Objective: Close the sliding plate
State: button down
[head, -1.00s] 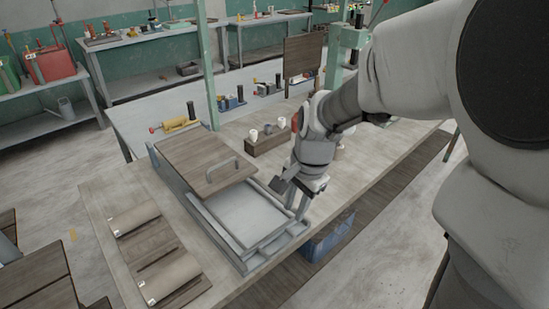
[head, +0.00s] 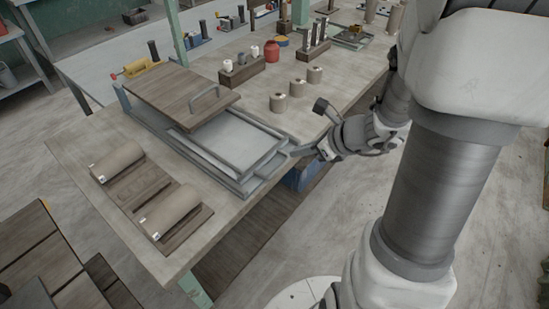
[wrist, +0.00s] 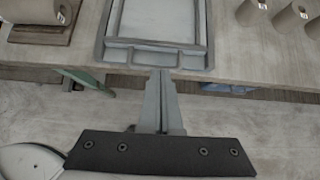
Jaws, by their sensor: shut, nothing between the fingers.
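A brown wooden plate (head: 178,92) with a grey bar handle (head: 204,99) lies over the rear part of a long grey metal frame (head: 205,158). The front part is uncovered and shows a pale flat tray surface (head: 235,138). In the wrist view, the frame's front end (wrist: 155,55) has a loop-like bar across it, and the pale surface (wrist: 160,18) lies beyond. My gripper (head: 296,153) is shut and empty at the frame's front end, by the table edge. In the wrist view its fingertips (wrist: 161,73) are close to the front bar; I cannot tell whether they touch.
Two rolls (head: 118,160) lie on a dark board left of the frame. A blue container (head: 303,175) is below the table edge.

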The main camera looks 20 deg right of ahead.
aim_at(222, 129)
jog(key=b+x, duration=0.3)
jog(key=x, duration=0.7)
jog(key=w+a, duration=0.3)
jog(key=w, duration=0.2)
jog(key=w+a+p, duration=0.1)
jog(key=w+a, duration=0.3)
jog(key=w, duration=0.1)
jog(key=w+a, duration=0.4)
jog(key=w, duration=0.1)
jog(key=shift+w+a, duration=0.15)
jog(key=shift+w, duration=0.2)
jog(key=shift+w+a+r, duration=0.1)
jog(key=shift+r, duration=0.05)
jog(key=shift+a+r+p, duration=0.1)
jog(key=shift+p, duration=0.2)
